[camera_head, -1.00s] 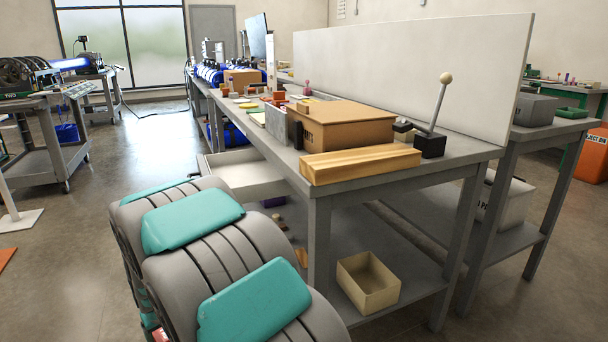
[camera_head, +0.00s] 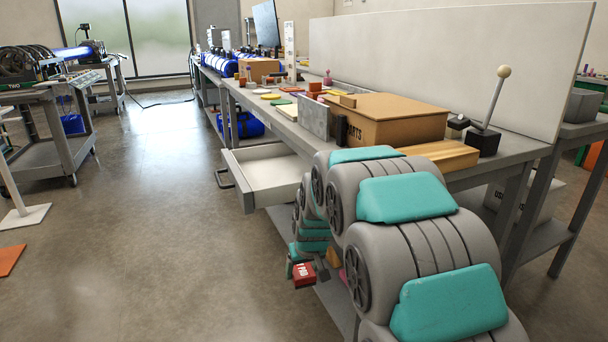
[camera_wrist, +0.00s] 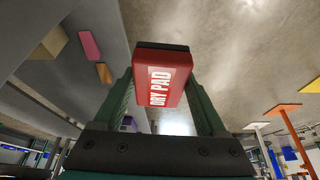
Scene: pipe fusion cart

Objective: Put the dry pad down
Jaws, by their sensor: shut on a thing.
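The dry pad (camera_wrist: 160,78) is a red block with a dark top and white "DRY PAD" lettering. In the wrist view it sits between the two green fingers of my gripper (camera_wrist: 163,95), which is shut on it. In the head view the red dry pad (camera_head: 303,274) hangs at the end of my arm, low in front of the workbench and below its open drawer. My gripper (camera_head: 300,268) is small and partly hidden there. The pad is in the air, apart from any surface that I can make out.
The open white drawer (camera_head: 262,168) juts out from the grey workbench (camera_head: 245,103). A cardboard parts box (camera_head: 385,122), a wooden block (camera_head: 440,155) and a lever (camera_head: 492,115) stand on the bench. A grey cart (camera_head: 50,150) stands at the left. The floor (camera_head: 150,220) between is clear.

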